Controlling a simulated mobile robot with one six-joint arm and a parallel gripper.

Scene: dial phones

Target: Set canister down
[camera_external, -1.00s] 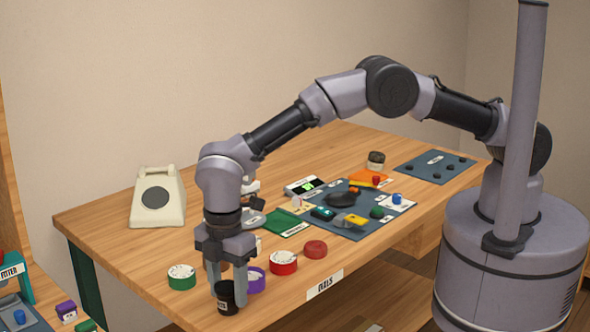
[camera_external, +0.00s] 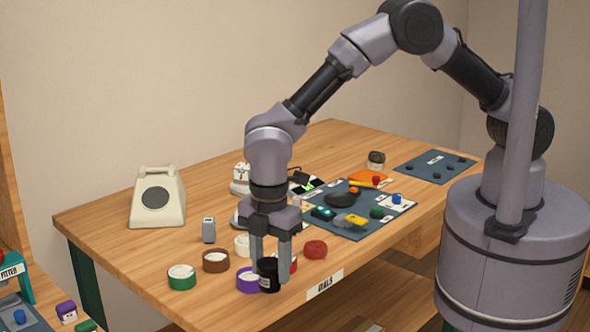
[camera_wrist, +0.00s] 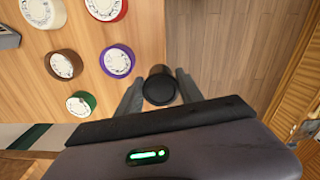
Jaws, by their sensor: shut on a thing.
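The black canister (camera_external: 268,275) is between the fingers of my gripper (camera_external: 270,268) in the external view, over the front part of the wooden table. In the wrist view the canister (camera_wrist: 159,86) shows as a dark cylinder with a round end, and my gripper (camera_wrist: 158,90) is shut on it. Whether its base touches the table cannot be told. It stands about upright, close in front of the purple dial (camera_external: 247,281) and partly in front of the red dial (camera_external: 293,265).
Near it are a green dial (camera_external: 181,278), a brown dial (camera_external: 216,261), a cream dial (camera_external: 242,246) and a dark red round piece (camera_external: 316,250). The "DIALS" label (camera_external: 325,284) marks the table's front edge. A cream telephone (camera_external: 158,200) stands at the back left.

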